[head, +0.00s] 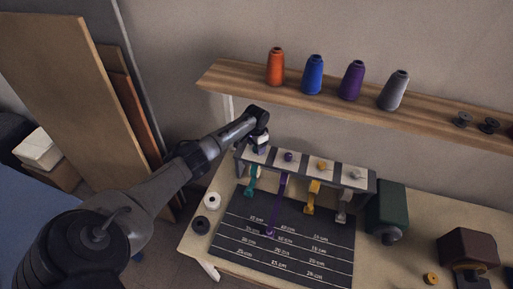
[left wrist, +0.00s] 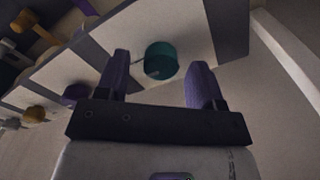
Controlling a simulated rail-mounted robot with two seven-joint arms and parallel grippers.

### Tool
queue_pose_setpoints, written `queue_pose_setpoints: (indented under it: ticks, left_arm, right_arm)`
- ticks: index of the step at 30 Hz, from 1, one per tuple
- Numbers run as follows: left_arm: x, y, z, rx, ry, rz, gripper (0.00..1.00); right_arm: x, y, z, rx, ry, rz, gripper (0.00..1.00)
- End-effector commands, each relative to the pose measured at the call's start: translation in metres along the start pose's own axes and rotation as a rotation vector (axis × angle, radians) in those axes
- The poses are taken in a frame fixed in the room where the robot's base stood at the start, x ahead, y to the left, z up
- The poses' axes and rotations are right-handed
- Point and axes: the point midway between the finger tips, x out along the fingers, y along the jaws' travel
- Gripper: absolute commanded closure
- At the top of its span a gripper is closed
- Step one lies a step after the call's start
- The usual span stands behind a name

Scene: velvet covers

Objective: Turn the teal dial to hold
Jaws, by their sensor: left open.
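The teal dial (left wrist: 161,60) shows in the left wrist view as a round knob on a pale panel section. It sits between the two fingers of my left gripper (head: 260,146), with a gap on both sides. The gripper is open and appears not to touch the dial. In the head view the gripper is at the left end of the dial panel (head: 305,165) and hides the teal dial. A teal strip (head: 251,180) hangs below there. I cannot read a hold mark or the dial's setting. My right gripper is not in view.
Purple (head: 288,157), yellow (head: 322,166) and grey (head: 355,174) dials sit to the right on the panel. A dark measuring mat (head: 240,240) lies in front. A wooden shelf (head: 430,115) with thread cones is above. A green box (head: 390,205) stands right of the panel.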

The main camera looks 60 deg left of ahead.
Motion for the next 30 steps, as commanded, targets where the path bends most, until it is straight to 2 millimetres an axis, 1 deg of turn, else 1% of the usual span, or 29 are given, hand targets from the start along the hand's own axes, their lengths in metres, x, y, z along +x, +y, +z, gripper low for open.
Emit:
queue_pose_setpoints:
  ticks: [1, 6, 12, 18, 30]
  left_arm:
    - [-0.01, -0.001, 0.0, 0.001, 0.002, -0.002, 0.39]
    - [-0.034, -0.001, 0.0, 0.001, 0.002, -0.002, 0.39]
    - [-0.054, 0.0, 0.0, 0.0, 0.001, -0.001, 0.39]
    - [-0.06, 0.0, 0.0, 0.0, 0.0, 0.0, 0.39]
    - [-0.06, 0.0, 0.0, -0.001, 0.0, -0.001, 0.39]
  right_arm:
    - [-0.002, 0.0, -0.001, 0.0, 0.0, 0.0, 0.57]
    - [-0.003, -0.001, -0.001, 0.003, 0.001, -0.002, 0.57]
    - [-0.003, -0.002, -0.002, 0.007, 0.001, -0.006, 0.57]
    - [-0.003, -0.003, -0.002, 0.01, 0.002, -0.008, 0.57]
    - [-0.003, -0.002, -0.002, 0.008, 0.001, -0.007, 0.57]
